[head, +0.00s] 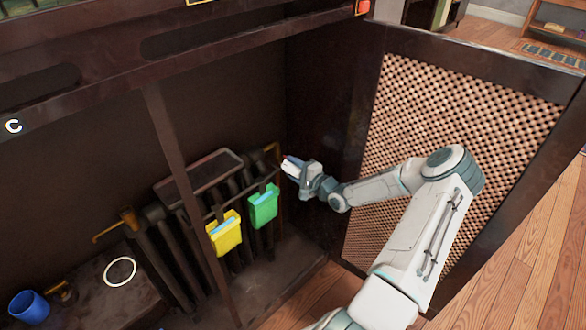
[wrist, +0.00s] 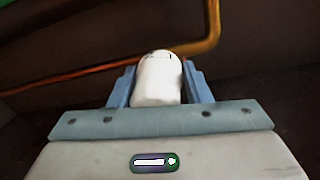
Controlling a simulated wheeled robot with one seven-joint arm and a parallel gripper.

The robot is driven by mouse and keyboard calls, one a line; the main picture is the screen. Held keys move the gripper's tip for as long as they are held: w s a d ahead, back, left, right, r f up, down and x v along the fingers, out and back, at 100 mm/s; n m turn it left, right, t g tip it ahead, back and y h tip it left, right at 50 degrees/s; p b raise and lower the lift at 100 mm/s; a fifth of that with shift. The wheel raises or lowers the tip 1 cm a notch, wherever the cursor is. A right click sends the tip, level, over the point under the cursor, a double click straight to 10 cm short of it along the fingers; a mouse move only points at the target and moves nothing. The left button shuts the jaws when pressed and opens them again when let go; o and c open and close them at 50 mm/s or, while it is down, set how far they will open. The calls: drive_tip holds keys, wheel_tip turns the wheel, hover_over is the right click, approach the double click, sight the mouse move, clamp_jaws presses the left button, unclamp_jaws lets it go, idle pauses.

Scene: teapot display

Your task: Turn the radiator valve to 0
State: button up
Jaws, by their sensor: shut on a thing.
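The radiator valve is a white rounded knob (wrist: 157,80) between the two blue fingers of my gripper (wrist: 158,88) in the wrist view. The fingers are shut on its sides. A small dark mark shows near the top of the knob, too small to read. In the head view my gripper (head: 293,168) reaches in from the right to the right end of the dark radiator (head: 180,220). The white knob at its tip is small there, and its setting cannot be read.
A copper pipe (wrist: 130,66) runs behind the knob. Yellow (head: 226,234) and green (head: 263,208) containers hang on the radiator front. A dark post (head: 185,190) stands before it. An open woven door panel (head: 450,120) is on the right. A blue cup (head: 28,304) is at lower left.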

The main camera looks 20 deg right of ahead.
drive_tip(key=o, duration=1)
drive_tip(key=f+p+v, duration=0.1)
drive_tip(key=v, duration=1.3)
drive_tip(key=shift+r+p, duration=0.35)
drive_tip(key=shift+r, duration=0.1)
drive_tip(key=shift+w+r, duration=0.1)
